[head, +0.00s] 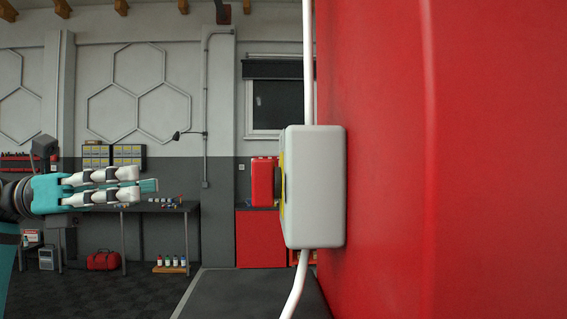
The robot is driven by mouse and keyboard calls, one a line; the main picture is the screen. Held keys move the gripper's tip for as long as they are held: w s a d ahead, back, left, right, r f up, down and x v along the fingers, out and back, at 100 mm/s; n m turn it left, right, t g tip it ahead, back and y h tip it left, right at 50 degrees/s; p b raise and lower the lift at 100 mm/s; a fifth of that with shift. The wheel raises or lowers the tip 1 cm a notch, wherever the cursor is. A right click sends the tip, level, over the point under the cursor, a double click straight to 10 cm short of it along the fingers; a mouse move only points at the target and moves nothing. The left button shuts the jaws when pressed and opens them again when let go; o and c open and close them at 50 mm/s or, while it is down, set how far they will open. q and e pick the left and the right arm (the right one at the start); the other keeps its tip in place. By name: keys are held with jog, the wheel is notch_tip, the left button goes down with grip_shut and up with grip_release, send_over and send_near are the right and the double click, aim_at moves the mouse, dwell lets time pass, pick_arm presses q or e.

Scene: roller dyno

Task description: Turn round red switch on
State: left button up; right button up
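The round red switch (264,182) shows edge-on. It sticks out to the left from a light grey box (315,188) with a yellow face plate (282,182). The box is fixed to the side of a large red panel. My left gripper (148,184) is left of the switch and points right towards it, with a clear gap between them in the picture. Its white and teal fingers lie close together, seen from the side, and how far apart they are is unclear. The switch's front face and its marking are hidden. My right gripper is not in view.
The large red panel (440,160) fills the right side. White conduit (308,60) runs above and below the box. Behind are a workbench (165,207) with small items, a red bag (103,260) and a red cabinet (258,240). Space left of the switch looks clear.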

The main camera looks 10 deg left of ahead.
aim_at(253, 207)
pick_arm(q)
jog(key=shift+m+t+y, duration=0.3)
jog(key=shift+m+y, duration=0.3)
jog(key=shift+y, duration=0.2)
jog(key=s+p+x, duration=0.1)
jog(key=p+x, duration=0.1)
jog(key=x, duration=0.3)
jog(key=s+p+x, duration=0.1)
jog(key=x, duration=0.5)
jog(key=r+p+x, duration=0.1)
jog(key=p+x, duration=0.1)
jog(key=x, duration=0.3)
jog(key=shift+s+d+r+p, duration=0.1)
jog(key=shift+s+d+p, duration=0.25)
jog(key=shift+d, duration=0.35)
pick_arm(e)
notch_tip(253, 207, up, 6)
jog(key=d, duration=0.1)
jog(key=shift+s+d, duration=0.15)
pick_arm(q)
jog(key=shift+w, duration=0.1)
grip_shut()
